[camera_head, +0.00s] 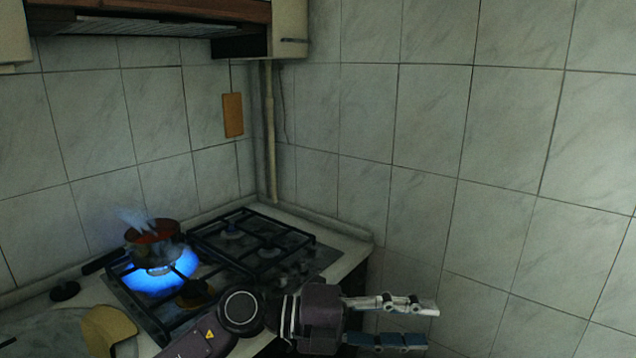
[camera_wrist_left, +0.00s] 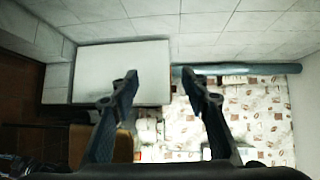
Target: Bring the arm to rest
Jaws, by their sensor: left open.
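My left gripper (camera_head: 412,322) reaches in from the lower left in the head view, in front of the stove's right end and the tiled wall. Its two fingers are apart with nothing between them. In the left wrist view the gripper (camera_wrist_left: 160,85) also shows spread fingers and an empty gap. My right gripper is in neither view.
A pot (camera_head: 152,245) stands over a blue flame on the stove (camera_head: 268,240), with steam above it. A range hood (camera_head: 150,22) hangs overhead. The tiled wall (camera_head: 520,130) is close on the right. The wrist view shows a white panel (camera_wrist_left: 120,72) and a patterned floor (camera_wrist_left: 255,115).

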